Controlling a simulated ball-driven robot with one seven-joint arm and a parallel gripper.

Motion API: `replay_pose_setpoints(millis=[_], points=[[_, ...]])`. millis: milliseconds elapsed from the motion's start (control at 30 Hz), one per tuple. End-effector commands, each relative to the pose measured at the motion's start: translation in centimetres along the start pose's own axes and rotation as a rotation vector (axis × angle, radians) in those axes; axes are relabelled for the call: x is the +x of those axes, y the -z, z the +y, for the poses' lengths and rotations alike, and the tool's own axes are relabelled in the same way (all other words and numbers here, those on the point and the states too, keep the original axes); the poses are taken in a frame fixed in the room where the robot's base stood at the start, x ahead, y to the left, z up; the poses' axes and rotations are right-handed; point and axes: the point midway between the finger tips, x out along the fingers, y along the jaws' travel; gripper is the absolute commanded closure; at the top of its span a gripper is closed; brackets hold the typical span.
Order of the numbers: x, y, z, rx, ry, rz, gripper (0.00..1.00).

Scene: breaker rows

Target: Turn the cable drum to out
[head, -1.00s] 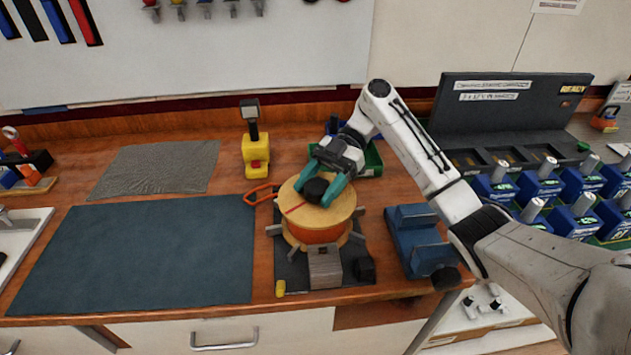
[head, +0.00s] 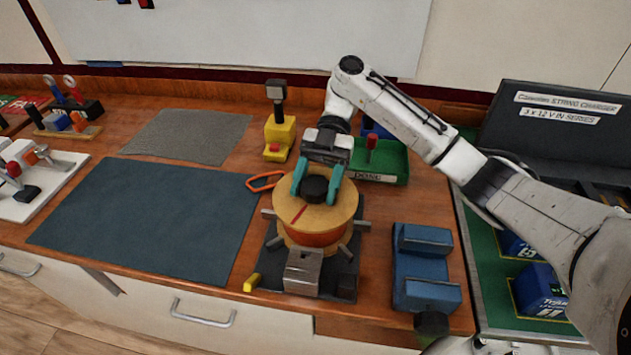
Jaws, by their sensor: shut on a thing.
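The cable drum (head: 318,222) stands on a dark base plate (head: 270,262) at the bench's front edge. It has a light wooden top, an orange side and a black knob (head: 315,187) at its top centre. A red line on the top points to the front left. A grey metal block (head: 303,270) sits in front of the drum. My gripper (head: 317,187) reaches down from behind, its teal fingers shut on either side of the black knob. No out marking can be read.
A blue vise (head: 425,270) stands right of the drum. Behind are a green tray (head: 382,165), a yellow tool stand (head: 279,135) and an orange loop (head: 264,181). A dark mat (head: 150,215) lies left. Battery blocks (head: 540,290) and a charger (head: 570,130) are at the right.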

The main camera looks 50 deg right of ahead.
Motion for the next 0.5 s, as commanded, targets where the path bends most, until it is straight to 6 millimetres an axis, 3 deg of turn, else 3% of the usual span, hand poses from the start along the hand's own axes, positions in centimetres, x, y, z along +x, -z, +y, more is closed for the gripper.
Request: replay_pose_setpoints(millis=[500], points=[[0.04,0.13,0.24,-0.091,0.21,-0.006,0.94]])
